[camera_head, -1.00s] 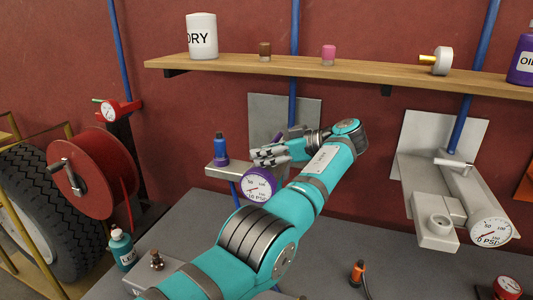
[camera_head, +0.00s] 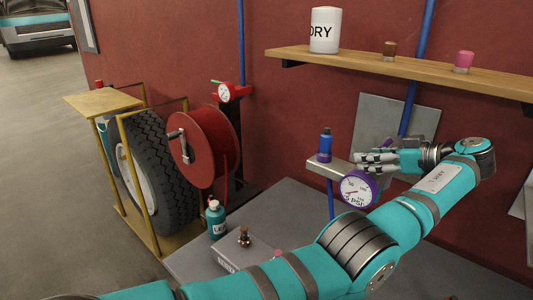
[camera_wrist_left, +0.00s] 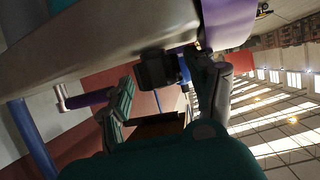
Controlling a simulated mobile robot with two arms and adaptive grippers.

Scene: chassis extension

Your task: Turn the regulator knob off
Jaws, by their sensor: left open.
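The regulator is a grey body (camera_head: 330,170) on the wall with a purple-rimmed round gauge (camera_head: 359,189) at its front. The gauge digits are too small to read surely. My left gripper (camera_head: 372,160) is open beside the regulator, just behind the gauge, its fingers pointing left. In the left wrist view the grey body (camera_wrist_left: 100,35) fills the top, and a dark round knob (camera_wrist_left: 157,70) sits under it between my open fingers (camera_wrist_left: 165,100). It is close to the right finger; I cannot tell whether they touch. My right gripper is not in view.
A wooden shelf (camera_head: 400,72) runs above. A red hose reel (camera_head: 203,147) and a tyre (camera_head: 165,170) stand left. Open floor lies far left.

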